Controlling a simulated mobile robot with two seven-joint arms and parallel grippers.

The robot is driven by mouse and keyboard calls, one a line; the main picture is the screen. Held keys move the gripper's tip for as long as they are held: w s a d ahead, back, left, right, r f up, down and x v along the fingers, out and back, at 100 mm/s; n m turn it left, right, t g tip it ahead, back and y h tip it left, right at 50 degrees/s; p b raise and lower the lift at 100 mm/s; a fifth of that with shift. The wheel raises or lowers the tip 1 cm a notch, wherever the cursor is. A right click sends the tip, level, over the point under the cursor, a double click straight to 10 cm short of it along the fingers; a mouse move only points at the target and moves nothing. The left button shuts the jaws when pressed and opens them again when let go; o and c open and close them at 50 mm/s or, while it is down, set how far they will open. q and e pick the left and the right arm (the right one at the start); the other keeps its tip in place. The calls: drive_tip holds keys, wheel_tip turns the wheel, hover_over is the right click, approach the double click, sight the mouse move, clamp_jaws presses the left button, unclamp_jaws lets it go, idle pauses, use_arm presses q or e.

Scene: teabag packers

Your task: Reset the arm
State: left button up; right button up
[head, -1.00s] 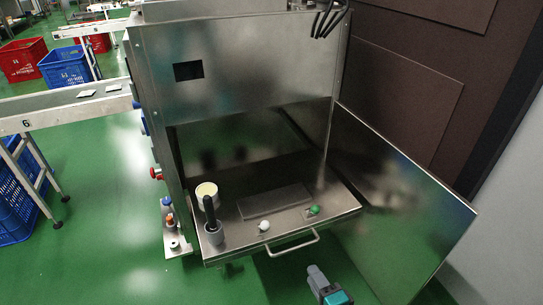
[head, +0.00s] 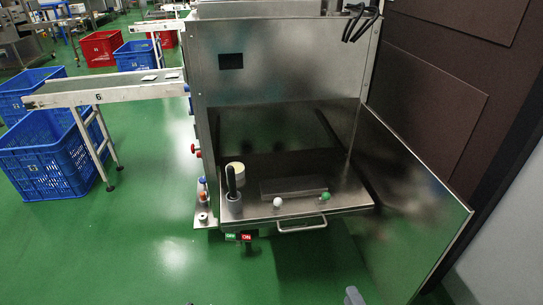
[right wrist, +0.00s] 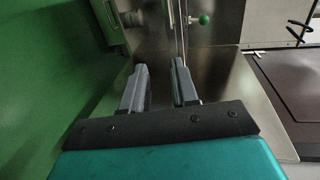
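My right gripper (right wrist: 160,85) shows in the right wrist view with its two grey fingers apart and nothing between them. In the head view only a small grey tip of my right gripper (head: 353,296) shows at the bottom edge, in front of the machine and clear of it. The metal machine (head: 285,80) stands ahead with a shelf (head: 345,198) and a front handle (head: 302,225). My left gripper is in neither view.
A metal door panel (head: 410,190) stands open at the right. A conveyor (head: 110,88) and blue crates (head: 45,150) stand at the left. Green floor in front is clear.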

drive_tip(key=d+r+n, duration=0.1)
drive_tip(key=d+n, duration=0.2)
drive_tip(key=d, duration=1)
drive_tip(key=s+a+r+n+g, duration=0.6)
drive_tip(key=s+a+r+n, duration=0.3)
drive_tip(key=n, duration=1.2)
drive_tip(key=w+a+r+m+t, duration=0.1)
drive_tip(key=a+m, duration=0.4)
drive_tip(key=a, duration=0.4)
use_arm(q)
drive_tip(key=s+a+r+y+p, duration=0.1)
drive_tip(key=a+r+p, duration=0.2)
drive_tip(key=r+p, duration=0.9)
drive_tip(key=p, duration=0.5)
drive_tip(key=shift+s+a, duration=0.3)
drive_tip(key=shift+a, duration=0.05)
use_arm(e)
drive_tip(key=s+d+r, duration=0.1)
drive_tip(key=d+r, duration=0.2)
drive_tip(key=r, duration=0.9)
drive_tip(key=shift+s+r, duration=0.15)
drive_tip(key=shift+s, duration=0.15)
